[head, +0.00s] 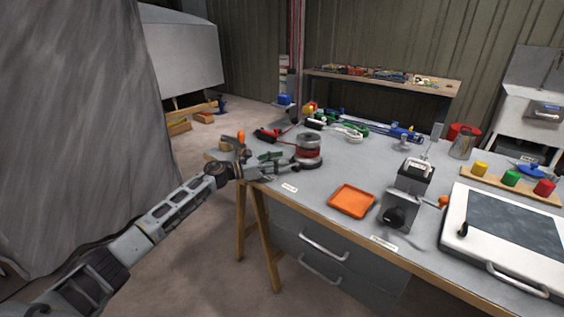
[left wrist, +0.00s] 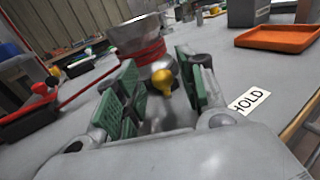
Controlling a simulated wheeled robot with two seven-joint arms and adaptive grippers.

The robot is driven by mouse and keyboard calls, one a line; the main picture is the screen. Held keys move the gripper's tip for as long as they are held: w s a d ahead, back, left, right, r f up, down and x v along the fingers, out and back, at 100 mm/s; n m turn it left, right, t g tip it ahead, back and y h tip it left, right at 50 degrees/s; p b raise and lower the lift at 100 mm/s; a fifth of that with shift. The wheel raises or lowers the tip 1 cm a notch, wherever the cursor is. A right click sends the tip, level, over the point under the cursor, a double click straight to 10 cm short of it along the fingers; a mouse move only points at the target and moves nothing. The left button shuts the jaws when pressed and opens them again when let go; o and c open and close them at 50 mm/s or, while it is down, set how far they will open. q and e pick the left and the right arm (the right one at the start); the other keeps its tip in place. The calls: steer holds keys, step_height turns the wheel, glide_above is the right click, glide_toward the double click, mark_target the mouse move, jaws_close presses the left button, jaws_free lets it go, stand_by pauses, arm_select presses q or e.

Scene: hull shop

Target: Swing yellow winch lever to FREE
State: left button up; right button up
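The winch (head: 308,148), a silver drum with a red band, stands near the left end of the bench; it also shows in the left wrist view (left wrist: 137,36). The yellow lever knob (left wrist: 162,82) shows in front of the drum in the left wrist view; I cannot make it out in the head view. My left gripper (head: 280,165) is open beside the winch. Its two green-padded fingers (left wrist: 160,90) stand either side of the yellow knob, with gaps visible. A HOLD label (left wrist: 249,101) lies on the bench right of the fingers. No FREE label is readable. My right gripper is not in view.
An orange tray (head: 352,201) lies right of the winch, then a grey boxy device (head: 408,186) and a white-framed panel (head: 510,235). A red-handled device (left wrist: 40,98) sits left of my gripper. Bare bench (head: 318,184) lies between winch and tray.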

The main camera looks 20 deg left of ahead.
arm_select(q)
steer(key=v, duration=1)
stand_by(0.3)
steer(key=shift+a, duration=0.15)
steer(key=shift+s, duration=0.1)
stand_by(0.4)
